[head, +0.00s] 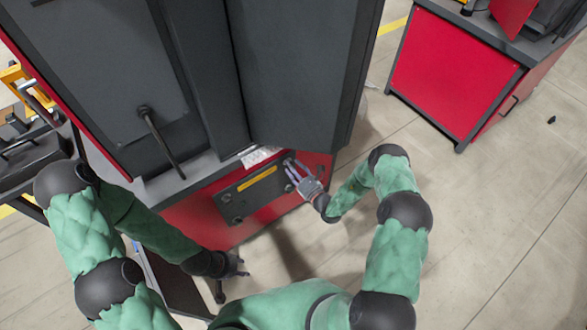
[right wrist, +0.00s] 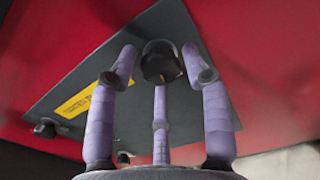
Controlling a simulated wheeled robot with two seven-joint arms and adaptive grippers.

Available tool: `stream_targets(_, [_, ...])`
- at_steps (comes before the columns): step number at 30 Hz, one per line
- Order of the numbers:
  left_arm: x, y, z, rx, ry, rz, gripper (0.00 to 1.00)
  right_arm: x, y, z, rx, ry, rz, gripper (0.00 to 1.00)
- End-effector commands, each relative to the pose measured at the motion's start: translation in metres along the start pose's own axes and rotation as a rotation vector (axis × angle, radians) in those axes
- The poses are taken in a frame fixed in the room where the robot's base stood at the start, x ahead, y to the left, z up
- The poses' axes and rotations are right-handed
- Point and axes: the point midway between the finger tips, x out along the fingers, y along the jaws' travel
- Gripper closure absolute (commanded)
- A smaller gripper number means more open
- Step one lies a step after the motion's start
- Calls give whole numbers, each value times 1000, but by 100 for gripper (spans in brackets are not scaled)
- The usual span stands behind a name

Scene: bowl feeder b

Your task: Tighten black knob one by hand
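A black knob (right wrist: 160,62) sits near one end of a dark grey panel (head: 232,205) on the red machine base. My right gripper (head: 291,167) is at the upper right end of that panel. In the right wrist view its purple fingers (right wrist: 160,80) stand spread around the knob, one on each side and one below. They look open; whether any fingertip touches the knob cannot be told. Another black knob (right wrist: 48,128) is at the panel's far left corner. No marking shows which knob is number one. My left gripper (head: 238,266) hangs low, away from the panel; its finger state is unclear.
A yellow label (head: 257,179) is on the panel between the knobs. A tall dark grey cabinet door (head: 295,70) rises just above the panel. A second red cabinet (head: 450,70) stands at the upper right. The floor (head: 490,210) at right is mostly clear.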

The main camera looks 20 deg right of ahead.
Motion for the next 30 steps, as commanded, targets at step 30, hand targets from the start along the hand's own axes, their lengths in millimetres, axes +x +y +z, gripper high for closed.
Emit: stream_targets(30, [-12,4,0,0,0,0,60,0,-1,1,421,-2,-2,98])
